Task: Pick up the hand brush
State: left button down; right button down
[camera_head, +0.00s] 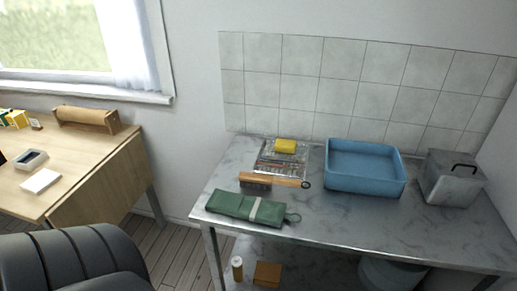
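The hand brush (275,181) lies on the grey marbled top of the metal table (350,222), near its left side. It has an orange-brown wooden back and handle, with dark bristles under its left end. A dark ring shows at the handle's right end. The brush lies between a green rolled cloth in front and a clear tray behind. Neither of my grippers is in view.
A green roll with a pale strap (240,206) lies at the table's front left. A yellow sponge (285,146) rests on the clear tray (270,163). A blue basin (364,184) and a metal box (448,183) stand right. A wooden desk (100,165) and black chair (75,262) are left.

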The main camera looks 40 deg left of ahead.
aim_at(260, 182)
jog(key=u, duration=1.15)
